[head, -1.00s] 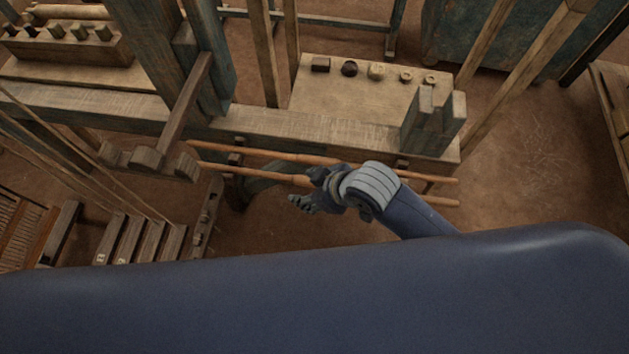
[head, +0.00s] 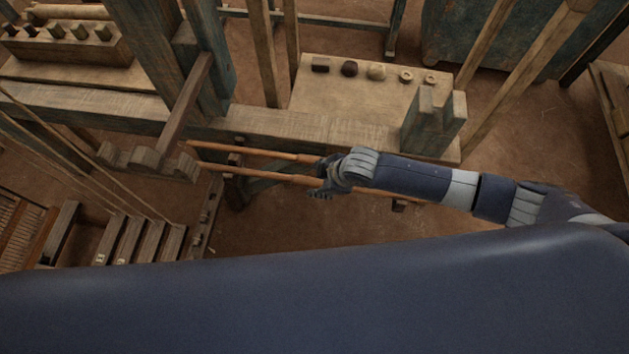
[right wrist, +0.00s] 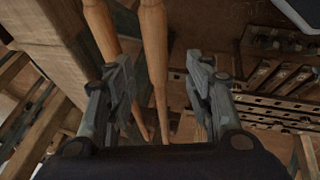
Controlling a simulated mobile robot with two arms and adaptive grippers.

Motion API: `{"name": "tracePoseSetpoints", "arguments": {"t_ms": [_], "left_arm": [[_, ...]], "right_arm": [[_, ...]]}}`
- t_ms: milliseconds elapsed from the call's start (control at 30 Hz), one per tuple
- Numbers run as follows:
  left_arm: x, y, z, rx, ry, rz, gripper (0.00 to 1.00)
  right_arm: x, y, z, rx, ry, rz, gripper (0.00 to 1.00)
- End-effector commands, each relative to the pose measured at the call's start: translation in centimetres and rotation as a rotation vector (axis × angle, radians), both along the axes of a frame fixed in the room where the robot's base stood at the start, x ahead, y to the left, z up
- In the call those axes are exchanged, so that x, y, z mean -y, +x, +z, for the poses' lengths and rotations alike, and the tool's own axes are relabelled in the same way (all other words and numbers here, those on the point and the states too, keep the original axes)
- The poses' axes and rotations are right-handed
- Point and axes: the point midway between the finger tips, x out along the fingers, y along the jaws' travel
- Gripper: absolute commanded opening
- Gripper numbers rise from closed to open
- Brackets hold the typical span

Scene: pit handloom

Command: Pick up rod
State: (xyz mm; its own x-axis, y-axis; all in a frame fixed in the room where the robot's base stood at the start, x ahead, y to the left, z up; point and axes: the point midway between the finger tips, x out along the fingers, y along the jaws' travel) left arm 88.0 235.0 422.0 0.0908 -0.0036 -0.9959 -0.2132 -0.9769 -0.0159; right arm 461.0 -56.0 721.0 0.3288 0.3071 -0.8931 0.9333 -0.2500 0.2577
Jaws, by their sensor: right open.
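Two long, thin orange-brown wooden rods lie side by side along the front of the loom beam: an upper rod (head: 255,153) and a lower rod (head: 250,173). My right gripper (head: 321,178) is over them near their middle, hiding part of both. In the right wrist view the gripper (right wrist: 160,65) is open. One rod (right wrist: 155,45) runs between its two fingers in the picture; the other rod (right wrist: 100,25) passes near the left finger. I cannot tell how far the fingers are from the rods. My left gripper is out of view.
The wooden beam (head: 290,128) runs just behind the rods, with an upright block (head: 433,125) at its right end. A board (head: 325,92) with several small pieces stands behind. Slatted loom parts (head: 130,240) lie at lower left. Bare floor is at right.

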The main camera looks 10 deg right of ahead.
Motion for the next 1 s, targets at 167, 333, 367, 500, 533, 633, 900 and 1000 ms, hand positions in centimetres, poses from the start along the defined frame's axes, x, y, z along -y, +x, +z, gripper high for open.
{"name": "tracePoseSetpoints", "arguments": {"t_ms": [167, 333, 367, 500, 533, 633, 900, 1000], "left_arm": [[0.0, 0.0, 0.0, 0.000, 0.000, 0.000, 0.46], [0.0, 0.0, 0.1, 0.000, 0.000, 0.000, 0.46], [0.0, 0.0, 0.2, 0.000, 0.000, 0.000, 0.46], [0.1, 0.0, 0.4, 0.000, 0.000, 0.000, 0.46], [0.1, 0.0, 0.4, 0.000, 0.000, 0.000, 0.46], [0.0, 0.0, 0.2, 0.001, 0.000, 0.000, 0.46], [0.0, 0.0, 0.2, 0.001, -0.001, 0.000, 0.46], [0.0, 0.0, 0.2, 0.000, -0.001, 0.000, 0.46]], "right_arm": [[-0.3, 0.4, -0.9, 0.001, 0.000, 0.001, 0.48], [-0.7, 0.9, -1.6, 0.001, 0.000, 0.001, 0.48], [-0.9, 1.0, -1.8, 0.001, 0.000, 0.001, 0.48], [-1.5, 1.7, -3.1, 0.002, -0.002, 0.000, 0.48], [-1.6, 1.9, -3.3, 0.002, -0.002, 0.000, 0.48], [-1.9, 2.1, -4.4, 0.000, -0.001, 0.000, 0.48], [-2.2, 2.5, -5.3, 0.001, 0.000, 0.001, 0.48], [-2.2, 2.5, -5.3, 0.001, 0.000, 0.001, 0.48]]}}
